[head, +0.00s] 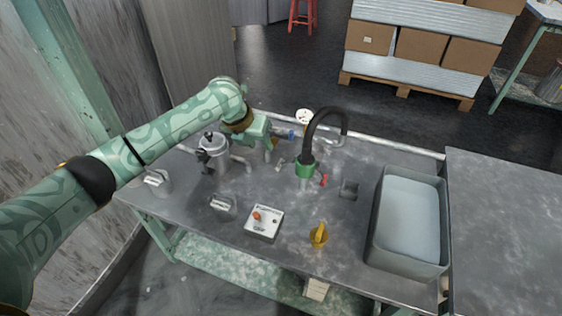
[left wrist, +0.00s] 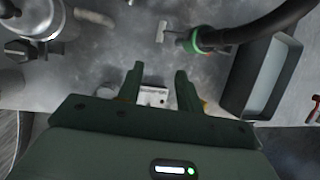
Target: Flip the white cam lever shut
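The black hose (head: 322,125) ends in a green collar (head: 305,168) standing on the metal bench. A small pale T-shaped piece (head: 280,164), apparently the white cam lever, sticks out to the collar's left. It also shows in the left wrist view (left wrist: 162,32), beside the green collar (left wrist: 188,42). A red lever (head: 324,180) is on the collar's other side. My left gripper (head: 270,146) is above the bench, behind and left of the collar, touching nothing that I can see. Its two fingers (left wrist: 160,84) are apart and empty. My right gripper is not in view.
A metal pot (head: 214,152) stands left of the gripper. A small grey block (head: 349,190) and a large grey basin (head: 380,235) lie to the right.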

